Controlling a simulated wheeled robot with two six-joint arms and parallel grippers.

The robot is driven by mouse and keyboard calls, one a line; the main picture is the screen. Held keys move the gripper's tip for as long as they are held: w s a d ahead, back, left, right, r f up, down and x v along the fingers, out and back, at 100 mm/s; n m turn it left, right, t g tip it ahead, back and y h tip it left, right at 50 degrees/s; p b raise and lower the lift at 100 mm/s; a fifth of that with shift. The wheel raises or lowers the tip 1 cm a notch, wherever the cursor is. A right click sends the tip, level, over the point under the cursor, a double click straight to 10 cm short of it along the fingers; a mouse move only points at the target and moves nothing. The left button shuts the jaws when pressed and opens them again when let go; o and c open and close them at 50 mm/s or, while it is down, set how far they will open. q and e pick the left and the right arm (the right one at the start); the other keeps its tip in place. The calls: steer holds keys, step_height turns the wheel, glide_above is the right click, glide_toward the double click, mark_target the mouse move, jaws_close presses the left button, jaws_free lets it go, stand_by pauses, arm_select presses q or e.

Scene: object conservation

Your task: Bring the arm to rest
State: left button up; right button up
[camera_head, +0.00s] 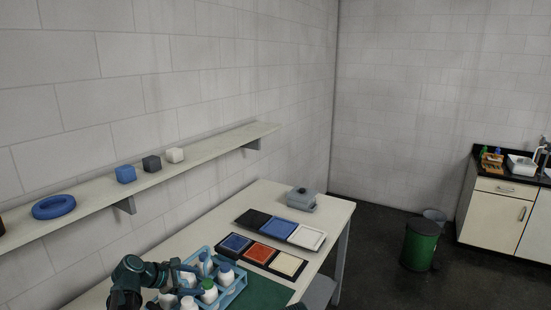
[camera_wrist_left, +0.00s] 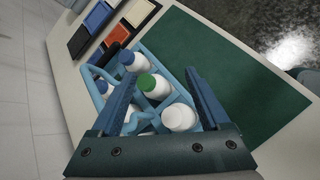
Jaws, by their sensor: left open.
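My left arm comes in at the bottom left of the head view. Its gripper (camera_head: 182,272) is over a blue bottle rack (camera_head: 235,290) on the table (camera_head: 265,200). In the left wrist view the gripper's (camera_wrist_left: 162,75) two blue fingers stand wide apart with nothing clamped between them. White bottles stand in the rack below, among them a green-capped one (camera_wrist_left: 146,82) and a blue-capped one (camera_wrist_left: 131,61). Whether the fingers touch any bottle I cannot tell. My right gripper does not show.
A green mat (camera_head: 270,291) lies beside the rack. Coloured trays, including a red one (camera_head: 260,253) and a white one (camera_head: 307,237), lie behind it, with a grey lidded box (camera_head: 302,198) farther back. A wall shelf (camera_head: 200,160) holds cubes and a blue ring (camera_head: 54,207).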

arm_select(q)
steer(key=s+d+f+m+g+y+b, duration=0.2)
steer(key=s+d+f+m+g, duration=0.1)
steer(key=s+d+f+m, duration=0.4)
steer(key=s+d+f+m+g+y+b, duration=0.1)
steer(key=s+d+f+m+g+b, duration=0.2)
steer(key=s+d+m, duration=0.5)
steer(key=s+d+f+m+y+b, duration=0.1)
steer(key=s+d+f+m+y, duration=0.1)
steer(key=s+m, duration=0.3)
steer(key=s+d+f+m+g+y+b, duration=0.1)
steer(key=s+d+f+m+y, duration=0.1)
steer(key=s+f+m+y, duration=0.1)
steer(key=shift+s+f+m+y, duration=0.25)
steer(key=shift+s+m+y, duration=0.15)
steer(key=shift+s+m, duration=0.6)
steer(key=shift+d, duration=0.1)
